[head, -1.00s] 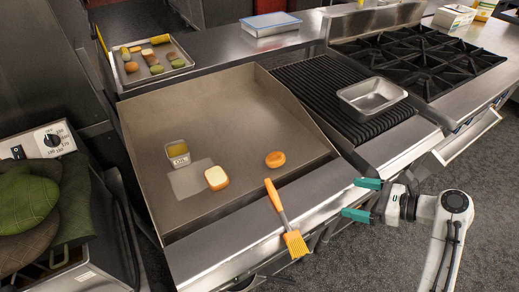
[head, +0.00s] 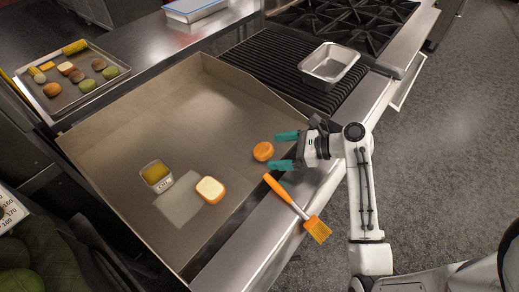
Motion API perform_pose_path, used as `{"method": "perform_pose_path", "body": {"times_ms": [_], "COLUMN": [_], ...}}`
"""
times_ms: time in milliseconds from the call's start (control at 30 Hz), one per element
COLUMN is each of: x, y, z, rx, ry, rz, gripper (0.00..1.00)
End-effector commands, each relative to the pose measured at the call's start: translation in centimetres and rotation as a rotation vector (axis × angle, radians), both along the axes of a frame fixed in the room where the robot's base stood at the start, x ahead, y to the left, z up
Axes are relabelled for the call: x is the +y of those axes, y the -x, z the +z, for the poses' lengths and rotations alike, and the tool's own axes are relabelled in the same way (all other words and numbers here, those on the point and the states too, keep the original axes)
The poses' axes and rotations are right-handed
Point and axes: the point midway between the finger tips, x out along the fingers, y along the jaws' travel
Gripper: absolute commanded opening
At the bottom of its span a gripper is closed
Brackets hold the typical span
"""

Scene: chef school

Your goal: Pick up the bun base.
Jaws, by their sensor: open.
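A small round orange-brown bun piece (head: 263,151) lies on the flat griddle near its right front edge; it looks like the bun base. My gripper (head: 275,151) is open, its two green fingers pointing left, close to the right side of this piece. From this view I cannot tell whether the fingers are around it or above it. A second bread piece (head: 210,190), squarish with a pale top and brown sides, lies on the griddle to the left and nearer.
An orange brush (head: 299,208) lies across the griddle's front ledge, close below my gripper. A small container of yellow liquid (head: 156,175) stands on the griddle. A tray of food (head: 60,107) is at the left; an empty metal pan (head: 330,66) sits on the grill grate.

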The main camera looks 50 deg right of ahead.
Motion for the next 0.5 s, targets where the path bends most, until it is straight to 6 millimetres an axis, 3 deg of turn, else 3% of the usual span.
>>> {"method": "perform_pose_path", "body": {"times_ms": [233,500], "x": [0.7,1.9], "y": [-1.5,-4.8], "z": [-0.6,-1.8], "rx": [0.001,0.001], "ry": [0.000,-0.001], "rz": [0.000,0.001], "gripper": [0.98,0.98]}}
